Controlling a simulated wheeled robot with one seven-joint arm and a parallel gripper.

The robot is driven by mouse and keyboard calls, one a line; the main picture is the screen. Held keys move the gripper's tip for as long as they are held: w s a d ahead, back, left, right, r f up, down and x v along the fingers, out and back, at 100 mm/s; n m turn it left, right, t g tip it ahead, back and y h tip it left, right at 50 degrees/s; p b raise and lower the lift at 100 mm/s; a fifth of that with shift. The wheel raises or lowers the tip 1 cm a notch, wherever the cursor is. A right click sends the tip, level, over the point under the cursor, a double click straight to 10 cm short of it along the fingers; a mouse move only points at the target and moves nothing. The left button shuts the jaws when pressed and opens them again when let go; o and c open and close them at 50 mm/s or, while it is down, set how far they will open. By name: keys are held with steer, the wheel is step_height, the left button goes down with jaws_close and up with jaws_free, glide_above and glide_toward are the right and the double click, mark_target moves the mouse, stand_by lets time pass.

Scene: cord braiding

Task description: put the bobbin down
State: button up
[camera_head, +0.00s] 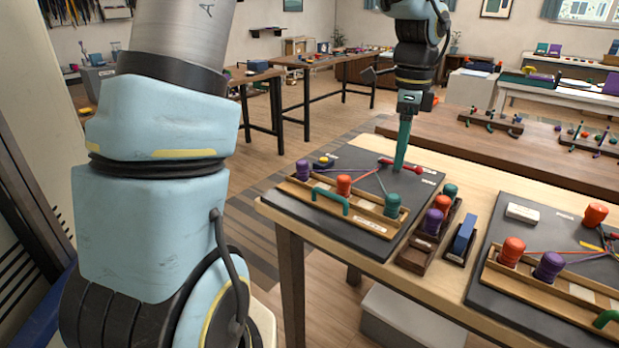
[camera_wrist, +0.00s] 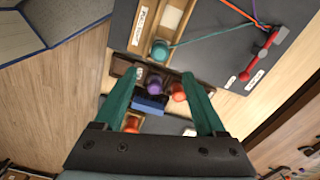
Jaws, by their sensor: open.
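My gripper (camera_head: 398,168) has long teal fingers pointing down over the far side of the left dark board (camera_head: 361,160). In the wrist view the fingers (camera_wrist: 158,82) are spread apart with nothing held between them. A purple bobbin (camera_head: 303,170), an orange bobbin (camera_head: 344,184) and a teal bobbin (camera_head: 392,205) stand in the wooden rack (camera_head: 335,208) along the board's near edge. Cords run from them to a meeting point on the board. The teal bobbin with its cord also shows in the wrist view (camera_wrist: 160,50). Which bobbin the task means, I cannot tell.
A small dark tray (camera_head: 420,242) beside the board holds loose purple, orange and teal bobbins. A blue block (camera_head: 464,235) sits beside it. A red clamp (camera_head: 413,166) lies on the board near my fingertips. A second board (camera_head: 540,306) with bobbins is at the right.

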steer(key=s+a+f+n, duration=0.2)
steer(key=a+f+n, duration=0.1)
steer(key=a+n, duration=0.8)
steer(key=s+a+f+n+t+p, duration=0.1)
steer(key=s+a+f+n, duration=0.1)
steer(key=a+n, duration=0.9)
steer(key=a+f, duration=0.1)
steer(key=a, duration=0.7)
steer(key=shift+f+t, duration=0.15)
steer(key=shift+t, duration=0.15)
